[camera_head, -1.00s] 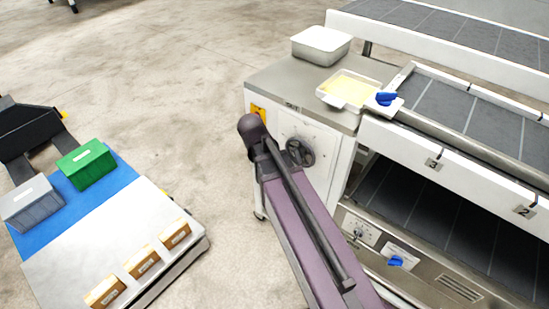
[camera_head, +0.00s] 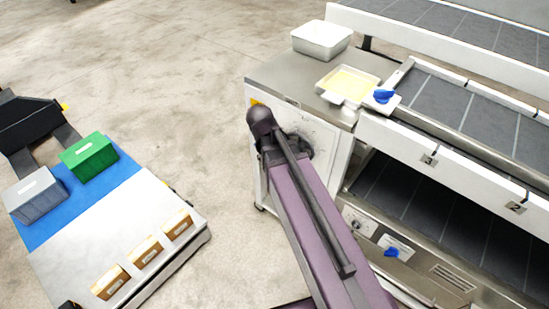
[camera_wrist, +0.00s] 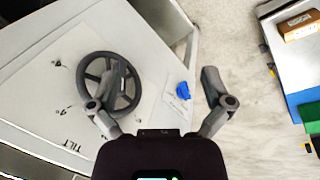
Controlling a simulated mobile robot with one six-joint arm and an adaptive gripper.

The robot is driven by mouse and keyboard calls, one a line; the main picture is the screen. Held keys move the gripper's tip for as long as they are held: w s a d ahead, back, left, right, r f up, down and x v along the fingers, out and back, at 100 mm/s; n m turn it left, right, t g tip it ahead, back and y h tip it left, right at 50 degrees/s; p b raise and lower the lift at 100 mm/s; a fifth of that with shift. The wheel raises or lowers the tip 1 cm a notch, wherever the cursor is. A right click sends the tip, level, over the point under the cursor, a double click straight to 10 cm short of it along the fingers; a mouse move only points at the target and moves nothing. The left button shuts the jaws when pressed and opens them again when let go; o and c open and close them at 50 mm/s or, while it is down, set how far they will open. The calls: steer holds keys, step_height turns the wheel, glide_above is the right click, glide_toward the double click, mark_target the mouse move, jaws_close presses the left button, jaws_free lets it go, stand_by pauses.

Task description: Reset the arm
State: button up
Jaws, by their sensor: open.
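My gripper (camera_wrist: 164,71) shows in the wrist view with its two dark fingers spread wide and nothing between them. Its left finger overlaps the dark handwheel (camera_wrist: 88,72) on the machine's white side panel (camera_wrist: 45,75) in the picture; I cannot tell the gap between them. A "TILT" mark is on that panel. In the head view my purple arm link (camera_head: 318,222) slants across the middle, its dark rounded end in front of the panel and partly covering the handwheel (camera_head: 304,150). My gripper cannot be made out there.
The roller sheeter (camera_head: 440,160) fills the right, with a metal container (camera_head: 322,38) and a tray of yellow dough (camera_head: 352,82) on top. A cart (camera_head: 95,245) at left carries a green box (camera_head: 90,157), a grey box (camera_head: 35,196) and three brown boxes. Bare floor lies between.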

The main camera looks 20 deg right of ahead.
steer(key=s+r+y+p, duration=0.2)
steer(key=s+r+p, duration=0.2)
steer(key=shift+s+a+n+y+p, duration=0.2)
steer(key=shift+a+n+y+p, duration=0.1)
steer(key=shift+n+y+p, duration=0.1)
steer(key=shift+r, duration=0.1)
stand_by(0.3)
